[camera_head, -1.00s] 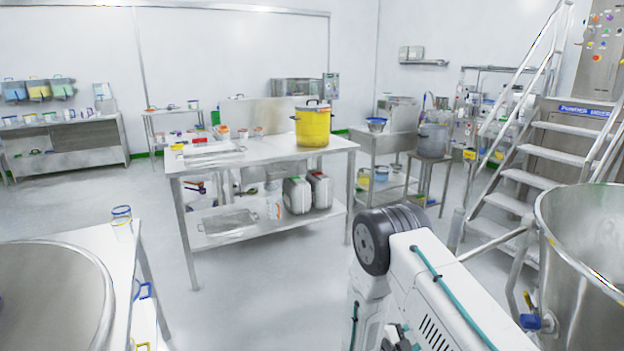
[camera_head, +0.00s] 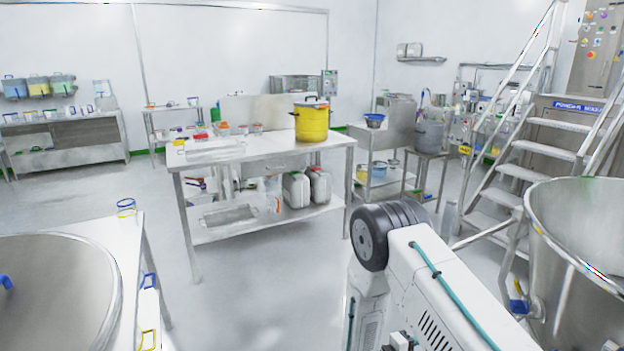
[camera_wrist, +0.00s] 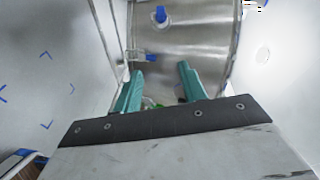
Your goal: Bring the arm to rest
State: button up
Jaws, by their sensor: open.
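My arm shows at the lower right of the head view, folded, with its dark round joint in front of the middle table. My gripper (camera_wrist: 158,88) is in the wrist view only. Its two teal fingers are apart and nothing is between them. Beyond the fingers is the curved wall of a steel vessel (camera_wrist: 195,40) with a blue-handled fitting (camera_wrist: 160,15). I cannot tell how far the fingers are from it.
A steel table (camera_head: 240,152) with a yellow pot (camera_head: 311,121) stands ahead. Steel steps (camera_head: 545,150) and a large steel vessel (camera_head: 575,270) are at the right. A round steel vessel (camera_head: 60,290) is at the near left. Open floor (camera_head: 255,290) lies between.

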jog(key=s+a+r+n+g+y, duration=0.1)
jog(key=s+r+n+y, duration=0.4)
jog(key=s+r+n, duration=0.5)
jog(key=s+a+r+n+g+y, duration=0.1)
jog(key=s+r+n+y, duration=0.5)
jog(key=r, duration=1.1)
jog(key=s+a+r+n+g+y, duration=0.1)
jog(key=s+r+n+y, duration=0.4)
jog(key=s+r+n, duration=0.8)
jog(key=s+a+r, duration=0.1)
jog(key=s, duration=0.2)
jog(key=shift+a+r+n+g, duration=0.2)
jog(key=shift+r+n+g, duration=0.1)
jog(key=shift+n, duration=0.1)
